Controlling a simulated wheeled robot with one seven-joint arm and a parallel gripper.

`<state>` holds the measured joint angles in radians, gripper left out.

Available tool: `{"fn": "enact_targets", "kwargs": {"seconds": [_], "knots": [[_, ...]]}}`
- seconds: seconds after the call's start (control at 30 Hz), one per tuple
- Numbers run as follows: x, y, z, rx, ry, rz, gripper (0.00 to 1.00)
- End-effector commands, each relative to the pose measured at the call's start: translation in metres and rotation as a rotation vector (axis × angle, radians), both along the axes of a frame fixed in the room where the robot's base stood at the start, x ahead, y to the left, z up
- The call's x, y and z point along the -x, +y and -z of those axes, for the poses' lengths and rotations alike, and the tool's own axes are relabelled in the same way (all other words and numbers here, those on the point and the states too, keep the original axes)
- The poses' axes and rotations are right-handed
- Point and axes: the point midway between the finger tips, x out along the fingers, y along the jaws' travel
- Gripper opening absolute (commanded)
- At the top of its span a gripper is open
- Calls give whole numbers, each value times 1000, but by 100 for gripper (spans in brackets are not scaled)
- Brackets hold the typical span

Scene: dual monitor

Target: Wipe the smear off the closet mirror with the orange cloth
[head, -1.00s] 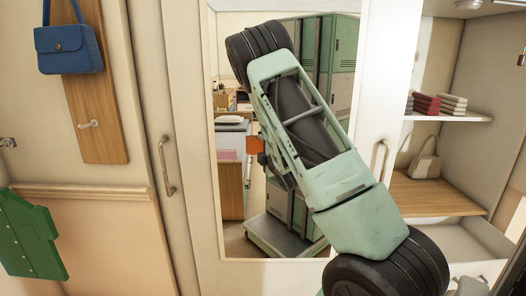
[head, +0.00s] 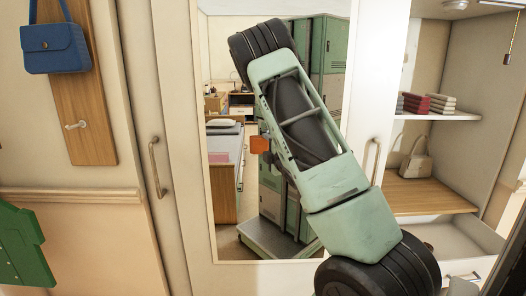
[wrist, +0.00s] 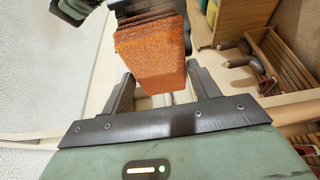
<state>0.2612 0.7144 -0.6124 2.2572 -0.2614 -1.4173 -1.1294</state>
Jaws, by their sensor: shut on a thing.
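The closet mirror (head: 225,100) is a tall panel in the middle of the head view, and my arm crosses in front of much of it. My gripper (wrist: 160,72) is shut on the orange cloth (wrist: 152,50), a thick folded block between the fingers in the wrist view. An orange patch (head: 259,145) shows beside my arm in the head view; I cannot tell if it is the cloth or its reflection. A pale speckled surface (wrist: 40,70) lies left of the cloth in the wrist view, apart from it. I cannot make out a distinct smear in the head view.
The door handle (head: 157,168) is left of the mirror, another handle (head: 372,160) right of it. Open shelves (head: 430,195) at right hold a beige bag (head: 415,158) and books (head: 428,103).

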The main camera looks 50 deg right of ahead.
Motion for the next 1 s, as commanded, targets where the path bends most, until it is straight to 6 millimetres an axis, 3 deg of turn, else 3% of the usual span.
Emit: {"fn": "enact_targets", "kwargs": {"seconds": [1.0], "knots": [[49,-43,1,1,0,1,39]]}}
